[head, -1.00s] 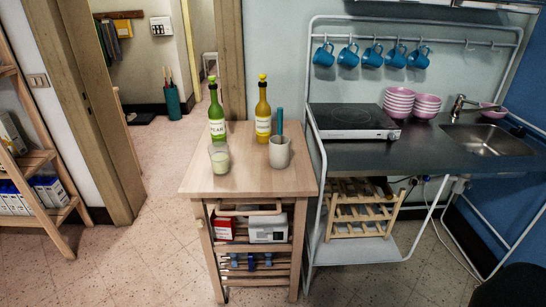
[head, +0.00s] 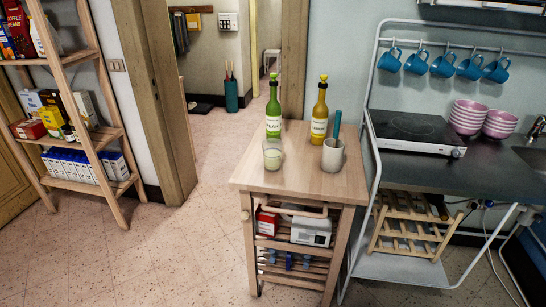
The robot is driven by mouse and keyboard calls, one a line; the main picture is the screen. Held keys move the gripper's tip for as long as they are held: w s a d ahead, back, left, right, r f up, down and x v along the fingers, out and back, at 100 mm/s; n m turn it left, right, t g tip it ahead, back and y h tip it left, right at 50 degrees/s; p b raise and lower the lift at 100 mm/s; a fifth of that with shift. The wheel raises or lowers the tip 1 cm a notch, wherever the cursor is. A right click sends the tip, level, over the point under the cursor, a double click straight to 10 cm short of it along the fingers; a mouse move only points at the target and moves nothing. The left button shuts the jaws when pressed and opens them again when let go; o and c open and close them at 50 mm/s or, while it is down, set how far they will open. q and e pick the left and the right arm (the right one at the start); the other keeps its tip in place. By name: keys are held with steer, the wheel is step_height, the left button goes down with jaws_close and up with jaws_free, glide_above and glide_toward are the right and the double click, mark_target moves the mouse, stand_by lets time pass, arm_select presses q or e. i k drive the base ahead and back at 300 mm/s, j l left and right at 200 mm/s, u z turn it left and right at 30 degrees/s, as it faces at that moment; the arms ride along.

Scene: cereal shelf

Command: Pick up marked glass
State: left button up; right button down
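A clear glass (head: 273,155) with pale contents stands upright near the left front of the wooden trolley's top (head: 296,180). I cannot make out a mark on it. A green bottle (head: 273,112) stands behind it, and a yellow bottle (head: 319,115) stands to that bottle's right. A light grey mug (head: 333,156) with a teal item sticking out of it stands to the right of the glass. Neither of my grippers is in view.
A wooden shelf (head: 88,130) with boxes and packets stands at the left. A counter (head: 425,168) with a hob (head: 414,131), pink bowls (head: 467,117) and a sink is at the right. The floor (head: 150,255) in front and to the left is clear.

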mark_target(272, 156)
steer(key=i+j, duration=0.95)
steer(key=j, duration=0.15)
steer(key=z, duration=1.45)
